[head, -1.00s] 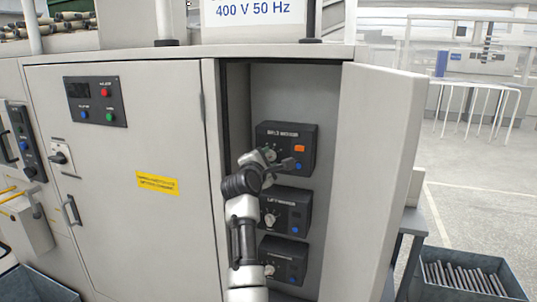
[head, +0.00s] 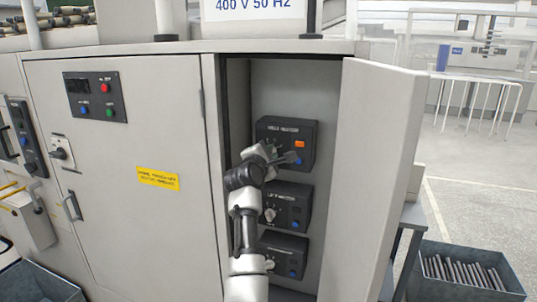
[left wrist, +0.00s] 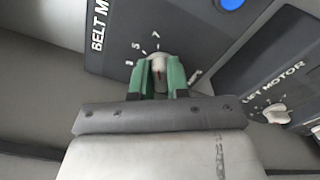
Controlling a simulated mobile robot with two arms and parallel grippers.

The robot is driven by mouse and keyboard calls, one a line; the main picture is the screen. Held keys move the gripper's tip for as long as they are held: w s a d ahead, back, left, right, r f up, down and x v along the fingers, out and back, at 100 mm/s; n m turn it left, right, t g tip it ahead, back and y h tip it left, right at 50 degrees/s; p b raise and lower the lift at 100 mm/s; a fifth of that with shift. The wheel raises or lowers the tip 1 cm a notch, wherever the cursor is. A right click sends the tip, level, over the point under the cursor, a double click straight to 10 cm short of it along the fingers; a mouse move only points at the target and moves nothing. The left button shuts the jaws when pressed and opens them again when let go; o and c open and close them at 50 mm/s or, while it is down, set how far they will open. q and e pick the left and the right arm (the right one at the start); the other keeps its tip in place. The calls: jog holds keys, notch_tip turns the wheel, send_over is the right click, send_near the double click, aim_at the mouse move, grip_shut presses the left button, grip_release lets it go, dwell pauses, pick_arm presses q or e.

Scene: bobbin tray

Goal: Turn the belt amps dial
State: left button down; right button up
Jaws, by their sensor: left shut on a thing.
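The belt motor box (head: 302,134) is the top one of three dark boxes inside the open cabinet. My left gripper (left wrist: 158,80), with green fingers, is shut on the dial, one finger on each side. In the head view my left gripper (head: 272,155) is in front of the box and hides most of the dial. My right gripper is not in view.
The lift motor box (head: 292,203) with its own dial (left wrist: 277,114) is just below, and a third box (head: 283,256) is under that. The open cabinet door (head: 380,150) stands to the right. A blue button (left wrist: 231,3) is near the dial.

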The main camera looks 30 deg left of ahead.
pick_arm(q)
jog(key=shift+n+p, duration=3.9)
jog(key=shift+p, duration=0.05)
jog(key=c, duration=1.1)
grip_release()
